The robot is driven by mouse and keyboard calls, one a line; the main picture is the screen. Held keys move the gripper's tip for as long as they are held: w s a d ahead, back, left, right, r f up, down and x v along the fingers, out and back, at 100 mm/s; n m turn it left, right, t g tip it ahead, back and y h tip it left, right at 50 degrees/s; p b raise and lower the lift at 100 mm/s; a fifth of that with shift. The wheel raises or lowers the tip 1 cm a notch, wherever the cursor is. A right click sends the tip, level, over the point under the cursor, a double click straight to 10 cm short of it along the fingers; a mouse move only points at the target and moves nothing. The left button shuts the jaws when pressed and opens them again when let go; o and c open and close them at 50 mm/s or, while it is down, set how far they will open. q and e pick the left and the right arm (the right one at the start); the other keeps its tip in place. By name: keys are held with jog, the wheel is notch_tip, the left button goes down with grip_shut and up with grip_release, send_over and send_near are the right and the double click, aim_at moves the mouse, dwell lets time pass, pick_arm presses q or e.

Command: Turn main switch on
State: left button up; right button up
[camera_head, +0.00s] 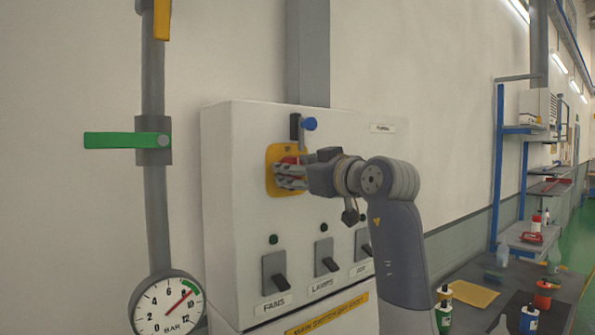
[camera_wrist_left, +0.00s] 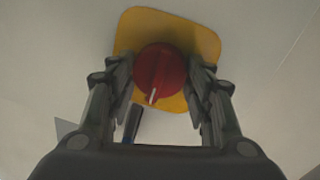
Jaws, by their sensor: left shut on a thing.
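The main switch is a round red knob (camera_head: 289,160) on a yellow plate (camera_head: 271,156), mounted on the upper front of a white control box (camera_head: 228,200). My left gripper (camera_head: 284,175) reaches it from the right in the head view, and its fingers partly hide the knob. In the left wrist view the gripper's fingers (camera_wrist_left: 160,82) are on both sides of the red knob (camera_wrist_left: 165,68), shut on it. The knob's white mark points down and slightly left in that view. My right gripper is not in view.
Below are black levers labelled FANS (camera_head: 274,273) and LAMPS (camera_head: 326,257), with a third partly behind my arm. A pressure gauge (camera_head: 167,305) and green handle (camera_head: 115,140) are left. A cluttered bench (camera_head: 480,315) stands right.

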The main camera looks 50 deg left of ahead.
pick_arm(q)
jog(key=shift+m, duration=0.3)
jog(key=shift+r+m+p, duration=0.15)
jog(key=shift+m+p, duration=1)
jog(key=shift+m, duration=1.85)
jog(key=o, duration=1.1)
jog(key=shift+w, duration=0.1)
jog(key=shift+c, duration=0.2)
jog(key=s+d, duration=0.2)
jog(key=d, duration=1)
jog(key=shift+r, duration=0.3)
